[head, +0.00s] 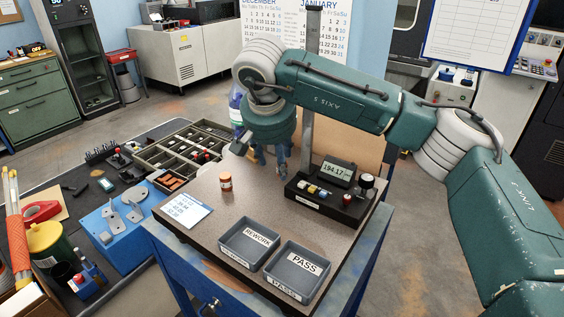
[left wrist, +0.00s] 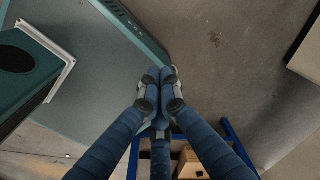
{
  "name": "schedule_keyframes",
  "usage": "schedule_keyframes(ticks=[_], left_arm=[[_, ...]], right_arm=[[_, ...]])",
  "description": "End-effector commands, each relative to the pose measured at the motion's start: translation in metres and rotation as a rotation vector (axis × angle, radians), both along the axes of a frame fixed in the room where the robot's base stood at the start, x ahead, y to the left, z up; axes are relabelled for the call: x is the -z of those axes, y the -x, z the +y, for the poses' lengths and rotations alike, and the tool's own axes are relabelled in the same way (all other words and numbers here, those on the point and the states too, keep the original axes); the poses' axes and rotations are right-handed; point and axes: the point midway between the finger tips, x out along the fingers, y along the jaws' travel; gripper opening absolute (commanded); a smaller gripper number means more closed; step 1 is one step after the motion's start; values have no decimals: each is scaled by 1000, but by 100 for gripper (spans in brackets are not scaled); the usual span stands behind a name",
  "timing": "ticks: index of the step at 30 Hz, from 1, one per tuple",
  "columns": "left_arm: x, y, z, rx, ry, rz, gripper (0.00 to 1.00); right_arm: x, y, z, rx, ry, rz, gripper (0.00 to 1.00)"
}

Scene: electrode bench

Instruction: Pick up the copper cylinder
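A small copper-coloured cylinder (head: 225,182) with a pale band stands upright on the brown bench top (head: 215,215), left of the middle. My right gripper (head: 268,160) hangs from the arm coming in from the right. Its blue fingers point down, spread apart, and it looks open and empty. It is to the right of the cylinder and apart from it, near the meter box. My left gripper is outside the head view. In the left wrist view my left gripper (left wrist: 159,78) has its fingertips together with nothing visible between them.
A black meter box (head: 330,190) with a display and small parts stands at the bench's right. Grey REWORK (head: 248,243) and PASS (head: 296,272) trays sit at the front. A white card (head: 182,210) lies at left. Bench top around the cylinder is clear.

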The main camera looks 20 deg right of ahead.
Motion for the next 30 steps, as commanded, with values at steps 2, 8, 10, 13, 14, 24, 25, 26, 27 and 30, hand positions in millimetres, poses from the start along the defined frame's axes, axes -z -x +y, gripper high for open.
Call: schedule_keyframes(ticks=[2,8,10,13,14,24,25,26,27,30], left_arm=[[-9,-10,-1,1,1,-14,0],[-15,-51,-4,1,7,-72,0],[-18,-57,-4,1,8,-80,0],[-24,-54,-4,1,7,-75,0],[-26,-52,-3,1,6,-71,0],[-35,-24,-2,1,3,-32,0],[-35,-24,-2,1,3,-33,0],[-35,-24,-2,1,3,-33,0],[-34,-25,-2,1,3,-34,0],[-34,-28,-2,1,3,-38,0]], right_arm=[[-2,-11,-7,3,0,1,45],[0,-26,-14,-2,1,0,45],[-1,-30,-17,0,1,0,45],[8,-37,-21,-1,1,5,45],[13,-38,-22,0,1,7,45],[47,-50,-28,-2,0,1,45],[47,-51,-28,-2,1,0,45],[47,-51,-28,-2,1,0,45],[47,-51,-28,-2,1,0,45],[47,-51,-28,-2,1,0,41]])
